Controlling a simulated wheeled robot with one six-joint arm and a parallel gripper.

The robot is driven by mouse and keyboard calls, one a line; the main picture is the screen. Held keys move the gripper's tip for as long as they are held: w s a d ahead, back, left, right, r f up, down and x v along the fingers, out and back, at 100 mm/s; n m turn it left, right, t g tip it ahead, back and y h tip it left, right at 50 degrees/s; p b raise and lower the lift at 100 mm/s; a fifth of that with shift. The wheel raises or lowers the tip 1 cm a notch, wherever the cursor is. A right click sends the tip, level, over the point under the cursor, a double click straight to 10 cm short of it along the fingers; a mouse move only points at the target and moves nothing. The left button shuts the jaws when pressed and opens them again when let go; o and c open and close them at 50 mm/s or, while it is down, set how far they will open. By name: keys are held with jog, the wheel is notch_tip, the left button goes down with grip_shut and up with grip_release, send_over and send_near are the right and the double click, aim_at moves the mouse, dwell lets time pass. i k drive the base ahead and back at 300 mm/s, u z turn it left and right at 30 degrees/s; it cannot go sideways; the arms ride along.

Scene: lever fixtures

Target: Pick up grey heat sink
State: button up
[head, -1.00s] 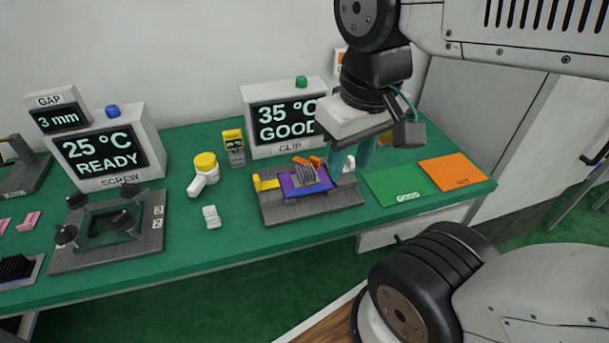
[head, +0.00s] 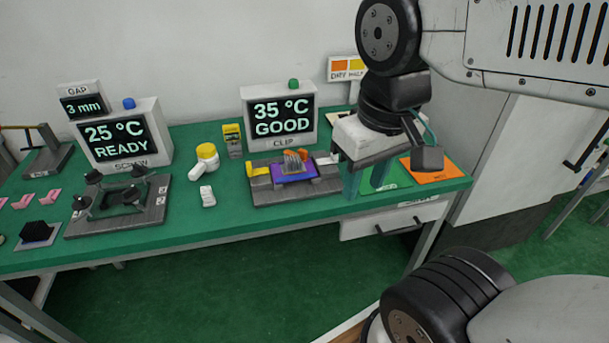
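The grey heat sink (head: 291,163) is a small finned block in the clip fixture. It sits on a purple board (head: 294,174) on the grey fixture base (head: 268,196). An orange clip part (head: 302,154) shows at its back right and a yellow lever (head: 258,171) stands to its left. The heat sink is clear of the fingers.
The clip display (head: 281,118) reads 35 °C GOOD behind the fixture. The green mat (head: 396,184) and orange mat (head: 432,169) lie at right.

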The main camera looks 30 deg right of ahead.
aim_at(295, 165)
jog(key=u, duration=0.85)
jog(key=i, duration=0.6)
jog(key=z, duration=0.3)
